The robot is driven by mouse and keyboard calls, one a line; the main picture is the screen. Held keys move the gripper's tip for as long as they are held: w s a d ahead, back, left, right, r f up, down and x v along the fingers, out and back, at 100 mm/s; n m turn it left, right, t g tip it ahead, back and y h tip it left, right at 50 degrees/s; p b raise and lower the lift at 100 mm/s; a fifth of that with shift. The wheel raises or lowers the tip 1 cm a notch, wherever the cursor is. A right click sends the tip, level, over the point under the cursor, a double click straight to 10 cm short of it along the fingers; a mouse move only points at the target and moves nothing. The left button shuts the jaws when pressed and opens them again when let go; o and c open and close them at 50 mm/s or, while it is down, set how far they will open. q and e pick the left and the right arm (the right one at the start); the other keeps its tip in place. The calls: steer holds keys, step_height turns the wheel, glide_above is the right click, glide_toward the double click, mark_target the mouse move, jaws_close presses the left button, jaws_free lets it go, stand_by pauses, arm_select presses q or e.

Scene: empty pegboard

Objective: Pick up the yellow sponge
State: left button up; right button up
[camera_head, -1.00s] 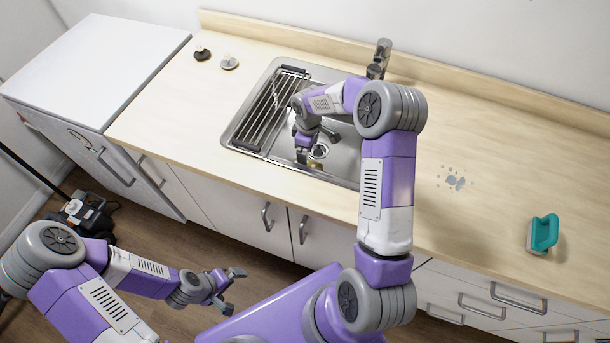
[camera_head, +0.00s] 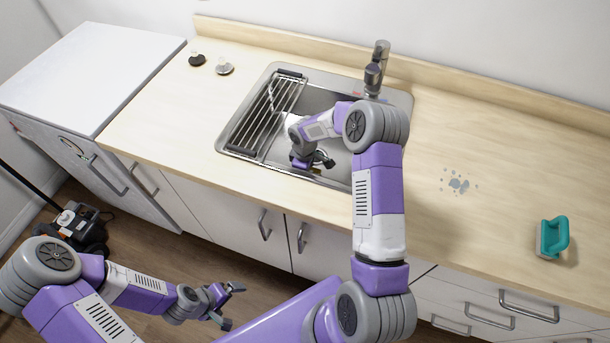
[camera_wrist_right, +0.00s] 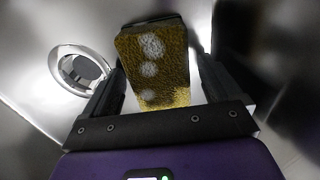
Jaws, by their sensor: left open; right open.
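The yellow sponge (camera_wrist_right: 155,62) is in the right wrist view, with pale spots on its face. It stands between the two dark fingers of my right gripper (camera_wrist_right: 162,90), which is open around it. Small gaps seem to show beside the sponge. In the head view my right gripper (camera_head: 318,162) is down inside the sink, and the sponge is hidden there behind the hand and arm. My left gripper (camera_head: 230,306) is open and empty, low in front of the cabinets.
The steel sink (camera_head: 405,99) has a drying rack (camera_head: 268,112) at its left and a faucet (camera_head: 375,72) behind. The wrist view shows the round drain (camera_wrist_right: 80,68) left of the sponge. A teal brush (camera_head: 553,237) and a stain (camera_head: 458,184) are on the counter (camera_head: 490,150).

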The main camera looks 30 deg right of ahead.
steer(key=shift+r, duration=0.1)
steer(key=shift+r, duration=0.1)
steer(key=c, duration=1.1)
